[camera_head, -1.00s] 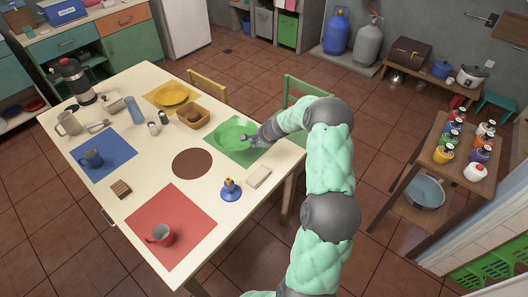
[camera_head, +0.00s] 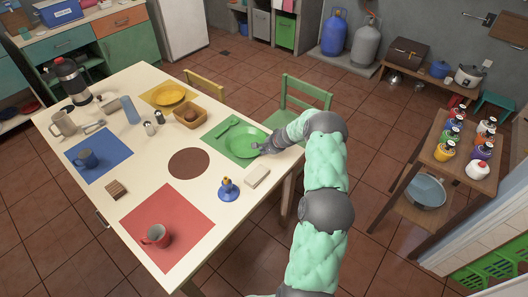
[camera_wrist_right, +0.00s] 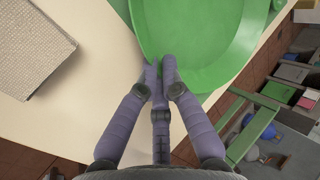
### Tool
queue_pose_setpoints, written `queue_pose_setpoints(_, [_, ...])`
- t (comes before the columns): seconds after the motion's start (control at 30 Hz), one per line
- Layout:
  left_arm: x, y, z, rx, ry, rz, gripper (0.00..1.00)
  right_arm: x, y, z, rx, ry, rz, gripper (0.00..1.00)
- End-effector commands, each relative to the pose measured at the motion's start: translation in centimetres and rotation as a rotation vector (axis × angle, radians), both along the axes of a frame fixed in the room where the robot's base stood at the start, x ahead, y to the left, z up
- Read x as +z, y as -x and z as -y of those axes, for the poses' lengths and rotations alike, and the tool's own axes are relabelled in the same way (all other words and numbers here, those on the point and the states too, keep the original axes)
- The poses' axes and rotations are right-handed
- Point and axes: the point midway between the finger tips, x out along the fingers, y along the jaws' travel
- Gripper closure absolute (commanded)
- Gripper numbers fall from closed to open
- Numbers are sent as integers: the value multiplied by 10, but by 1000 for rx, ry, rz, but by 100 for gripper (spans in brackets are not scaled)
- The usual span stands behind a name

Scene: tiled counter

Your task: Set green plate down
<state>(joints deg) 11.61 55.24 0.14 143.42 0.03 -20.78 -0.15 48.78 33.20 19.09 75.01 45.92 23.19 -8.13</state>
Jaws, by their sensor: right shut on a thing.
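The green plate (camera_head: 241,140) is over the green mat (camera_head: 213,138) at the table's right side; I cannot tell whether it touches the mat. My right gripper (camera_head: 258,149) is shut on the plate's near right rim. In the right wrist view the fingertips (camera_wrist_right: 160,68) pinch the rim of the plate (camera_wrist_right: 195,35), which looks about level. A green utensil (camera_head: 227,126) lies on the mat, left of the plate. My left gripper is out of view.
A pale block (camera_head: 257,176) and a blue candle holder (camera_head: 228,190) stand near the plate. A brown round mat (camera_head: 189,163) lies left of it. A wooden basket (camera_head: 189,115) is behind. A green chair (camera_head: 303,102) stands at the table edge.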

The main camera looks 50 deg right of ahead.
Motion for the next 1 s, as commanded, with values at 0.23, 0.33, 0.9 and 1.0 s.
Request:
queue_pose_setpoints(0.23, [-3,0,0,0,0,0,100,-2,0,0,1,-1,0,91])
queue_pose_setpoints(0.33, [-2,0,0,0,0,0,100,-2,0,-1,1,-1,-1,70])
queue_pose_setpoints(0.9, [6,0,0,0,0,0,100,20,12,1,-1,1,1,70])
queue_pose_setpoints(1.0, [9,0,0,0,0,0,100,37,24,3,-1,2,1,70])
